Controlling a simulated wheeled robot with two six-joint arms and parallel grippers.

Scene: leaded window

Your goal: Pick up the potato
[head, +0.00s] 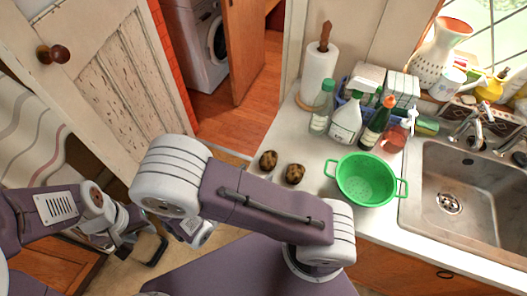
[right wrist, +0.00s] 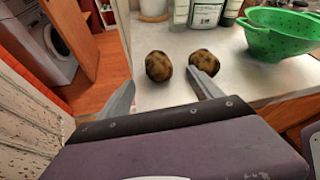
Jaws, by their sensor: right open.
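Two brown, mottled potatoes lie side by side on the white counter: the left potato (head: 268,160) and the right potato (head: 294,174). In the right wrist view, the left potato (right wrist: 158,66) is ahead of the gap between the open, empty fingers of my right gripper (right wrist: 163,92). The right potato (right wrist: 204,61) appears just beyond the right fingertip; I cannot tell whether they touch. In the head view my right gripper is hidden behind my own arm. My left gripper (head: 142,246) is low at the left, away from the counter; its jaw opening is unclear.
A green colander (head: 366,180) stands right of the potatoes, beside the sink (head: 465,195). Bottles (head: 346,120) and a paper towel roll (head: 319,75) stand behind. The counter's front edge is close to the potatoes. Bare counter lies behind them.

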